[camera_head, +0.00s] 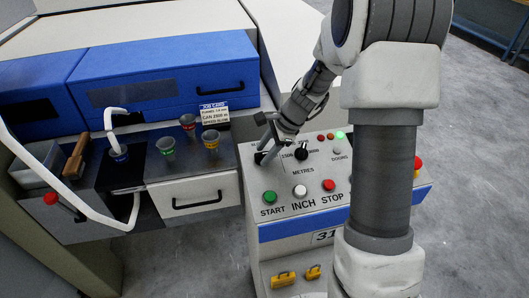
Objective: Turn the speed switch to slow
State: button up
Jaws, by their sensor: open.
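The control panel (252,184) is a sloped pale top on a cabinet at centre right. My gripper (267,138) is over the panel's far left corner, with its jaws apart. A dark part shows beneath the fingers at that corner; I cannot tell whether it is the speed switch or a fingertip. The switch's setting and label are hidden by my gripper. A black rotary knob (301,153) marked METRES sits to the right of my gripper. The job card (214,114) stands on the counter and its last line seems to read SPEED SLOW.
A green START button (270,197), a white INCH button (300,191) and a red STOP button (329,185) line the panel's front. A red knob (418,163) is at its right side. Several coloured cups, including a yellow one (211,138), stand on the dark counter at left.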

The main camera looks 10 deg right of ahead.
jog(key=shift+f, duration=0.1)
grip_shut()
dwell(0.6)
jog(key=n+g+p, duration=0.1)
jog(key=n, duration=0.1)
jog(key=n+p, duration=0.1)
jog(key=n, duration=0.1)
jog(key=shift+w+a+n+g+h, duration=0.1)
jog(key=shift+w+n+g+h, duration=0.1)
jog(key=shift+n+g+h, duration=0.15)
jog(key=n, duration=0.2)
jog(key=n+g+h+p, duration=0.1)
jog(key=n, duration=0.1)
jog(key=shift+w+n+g, duration=0.1)
jog(key=shift+n+g, duration=0.15)
jog(key=n+h+p, duration=0.1)
jog(key=n, duration=0.3)
jog(key=shift+a+g, duration=0.2)
jog(key=shift+g, duration=0.2)
jog(key=shift+n+h, duration=0.95)
jog(key=shift+n, duration=1.05)
